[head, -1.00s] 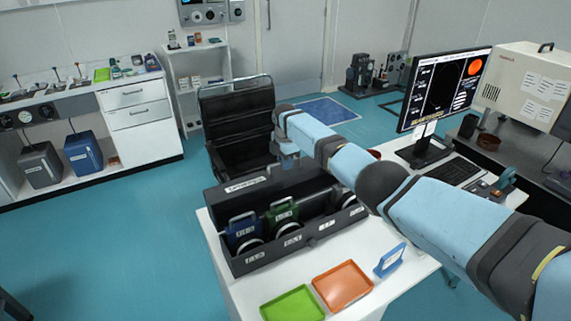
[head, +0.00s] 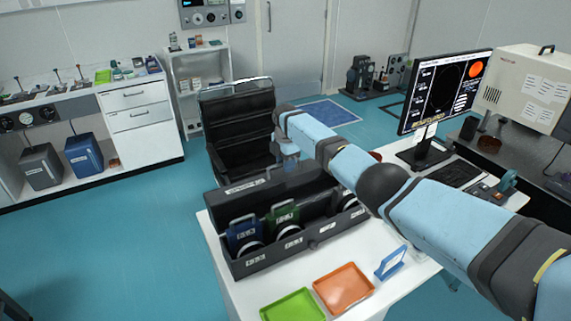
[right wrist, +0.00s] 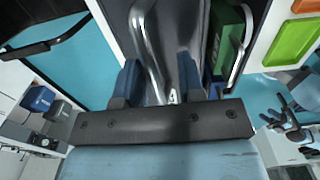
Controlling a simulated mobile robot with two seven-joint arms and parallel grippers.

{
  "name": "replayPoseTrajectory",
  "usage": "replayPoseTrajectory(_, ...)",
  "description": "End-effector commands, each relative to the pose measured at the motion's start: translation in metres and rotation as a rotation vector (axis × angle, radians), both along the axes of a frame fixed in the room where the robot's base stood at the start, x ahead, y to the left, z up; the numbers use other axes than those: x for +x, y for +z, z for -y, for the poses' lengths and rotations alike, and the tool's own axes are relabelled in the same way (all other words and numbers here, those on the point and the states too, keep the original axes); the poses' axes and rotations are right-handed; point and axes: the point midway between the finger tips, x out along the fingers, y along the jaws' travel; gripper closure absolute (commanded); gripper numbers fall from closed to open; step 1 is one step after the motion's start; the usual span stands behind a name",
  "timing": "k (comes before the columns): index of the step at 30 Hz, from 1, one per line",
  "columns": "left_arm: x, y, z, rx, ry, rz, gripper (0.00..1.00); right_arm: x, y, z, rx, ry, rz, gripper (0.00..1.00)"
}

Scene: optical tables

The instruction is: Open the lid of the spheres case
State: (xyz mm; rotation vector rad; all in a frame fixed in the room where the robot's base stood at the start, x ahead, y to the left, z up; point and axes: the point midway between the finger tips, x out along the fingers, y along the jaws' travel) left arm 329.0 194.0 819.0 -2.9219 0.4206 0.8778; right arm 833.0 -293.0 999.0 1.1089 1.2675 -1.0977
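The spheres case (head: 290,252) is a long dark box on the white table. Its lid (head: 262,186) is tilted up along the far side, with a pale label on its edge. Inside stand a blue holder (head: 245,233) and a green holder (head: 283,222), both with handles. My right gripper (head: 288,160) is above the far side of the case, at the lid. In the right wrist view its fingers (right wrist: 170,88) are apart, with the dark lid (right wrist: 180,50) between and beyond them. Contact cannot be made out. My left gripper is out of view.
A green tray (head: 292,306), an orange tray (head: 343,287) and a blue stand (head: 390,263) are on the near part of the table. A black chair (head: 238,120) stands behind the case. A monitor (head: 445,90) and keyboard (head: 452,173) are at right.

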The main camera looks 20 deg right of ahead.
Motion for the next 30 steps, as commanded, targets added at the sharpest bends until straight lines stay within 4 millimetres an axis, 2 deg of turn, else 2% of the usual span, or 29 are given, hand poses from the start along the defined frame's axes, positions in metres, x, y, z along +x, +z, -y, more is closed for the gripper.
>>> replayPoseTrajectory(16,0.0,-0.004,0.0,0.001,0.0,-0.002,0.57,-0.001,0.11,0.001,0.0,0.0,0.004,0.64)
replayPoseTrajectory(22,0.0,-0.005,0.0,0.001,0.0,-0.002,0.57,-0.001,0.129,0.001,0.0,0.0,0.002,0.64)
replayPoseTrajectory(30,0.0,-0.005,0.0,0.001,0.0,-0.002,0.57,-0.002,0.133,0.0,0.0,0.0,0.001,0.64)
